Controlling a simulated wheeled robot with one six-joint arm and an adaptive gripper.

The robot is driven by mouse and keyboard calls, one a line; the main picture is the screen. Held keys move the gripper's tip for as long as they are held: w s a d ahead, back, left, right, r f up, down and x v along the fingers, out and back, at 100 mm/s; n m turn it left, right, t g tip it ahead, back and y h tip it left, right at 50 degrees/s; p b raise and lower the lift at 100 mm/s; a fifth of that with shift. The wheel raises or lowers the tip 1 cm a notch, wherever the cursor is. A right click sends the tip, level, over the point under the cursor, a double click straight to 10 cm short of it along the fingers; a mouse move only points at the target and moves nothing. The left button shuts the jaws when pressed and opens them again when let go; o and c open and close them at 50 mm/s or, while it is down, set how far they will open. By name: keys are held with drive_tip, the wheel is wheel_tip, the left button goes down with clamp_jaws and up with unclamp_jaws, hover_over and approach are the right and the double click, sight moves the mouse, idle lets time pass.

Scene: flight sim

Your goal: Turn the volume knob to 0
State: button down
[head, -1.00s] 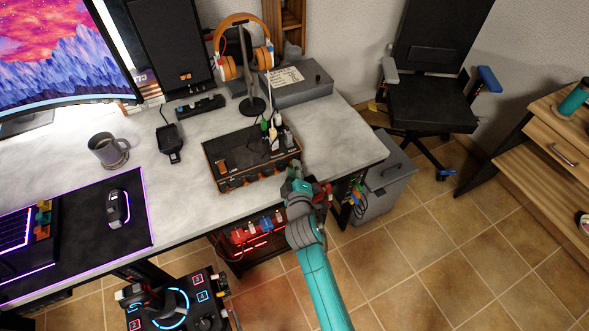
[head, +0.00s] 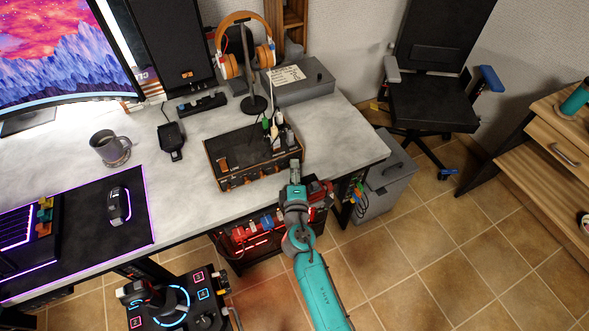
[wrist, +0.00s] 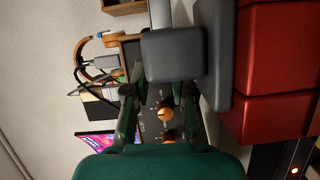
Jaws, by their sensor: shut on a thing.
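A black audio box (head: 222,160) with wooden ends and a row of orange-marked knobs on its front panel stands at the desk's front edge. My gripper (head: 295,168) is at the right end of that panel, shut on what appears to be the volume knob there. The held knob is hidden in both views, and its setting cannot be read. In the wrist view, my gripper (wrist: 158,88) has its dark fingers in front of the panel. An orange-capped knob (wrist: 165,114) shows between them, beside a second one (wrist: 168,138) partly covered by my green housing.
Cables and plugs (head: 275,128) stand up from the box top. An orange headset (head: 242,50) hangs on a stand behind it. Red drawers (wrist: 275,70) are below the desk edge. A mug (head: 108,148) and mouse (head: 118,205) are further left.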

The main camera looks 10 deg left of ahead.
drive_tip(key=shift+f, duration=0.1)
idle(0.3)
drive_tip(key=c, duration=1)
unclamp_jaws()
drive_tip(key=shift+m, duration=0.3)
